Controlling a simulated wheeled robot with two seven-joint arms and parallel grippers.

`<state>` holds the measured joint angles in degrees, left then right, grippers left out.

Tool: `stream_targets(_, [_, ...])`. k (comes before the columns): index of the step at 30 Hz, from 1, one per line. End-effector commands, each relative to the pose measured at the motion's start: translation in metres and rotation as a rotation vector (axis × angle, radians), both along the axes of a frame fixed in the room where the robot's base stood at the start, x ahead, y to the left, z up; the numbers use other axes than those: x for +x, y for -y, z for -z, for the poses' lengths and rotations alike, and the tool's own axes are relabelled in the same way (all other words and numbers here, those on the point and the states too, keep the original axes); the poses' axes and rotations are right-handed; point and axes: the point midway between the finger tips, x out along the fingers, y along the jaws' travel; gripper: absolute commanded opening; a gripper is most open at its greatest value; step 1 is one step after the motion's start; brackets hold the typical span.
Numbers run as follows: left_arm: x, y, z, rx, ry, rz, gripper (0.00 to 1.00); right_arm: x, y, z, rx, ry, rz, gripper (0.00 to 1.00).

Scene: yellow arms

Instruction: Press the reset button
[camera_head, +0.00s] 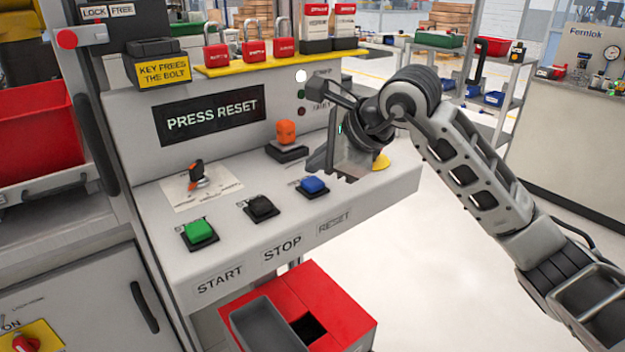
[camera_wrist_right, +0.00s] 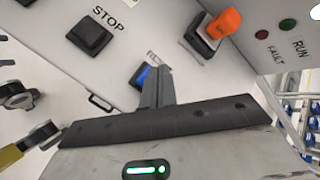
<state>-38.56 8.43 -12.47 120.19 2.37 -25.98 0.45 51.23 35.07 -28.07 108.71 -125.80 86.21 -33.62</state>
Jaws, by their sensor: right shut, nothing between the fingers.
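The blue reset button (camera_head: 313,185) sits on a black base at the right of the panel's front row, above the printed RESET label (camera_head: 334,224). My right gripper (camera_head: 322,164) is shut and empty, just above and behind the button in the head view. In the wrist view its closed fingers (camera_wrist_right: 158,78) partly cover the blue button (camera_wrist_right: 141,76). I cannot tell whether they touch it. The display (camera_head: 211,115) reads PRESS RESET. My left gripper is not in view.
A black stop button (camera_head: 261,206) and a green start button (camera_head: 199,232) lie left of the blue one. An orange control (camera_head: 286,132) stands behind it, and a rotary switch (camera_head: 196,176) at left. A red box (camera_head: 345,310) is below. Open floor lies to the right.

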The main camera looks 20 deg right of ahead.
Motion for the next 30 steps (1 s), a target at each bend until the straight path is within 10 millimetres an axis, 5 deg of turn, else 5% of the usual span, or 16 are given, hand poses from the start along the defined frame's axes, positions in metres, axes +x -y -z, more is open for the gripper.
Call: stream_targets(30, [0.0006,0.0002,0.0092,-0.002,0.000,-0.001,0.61,0.0000,0.0003,0.0085,-0.001,0.000,0.000,0.00])
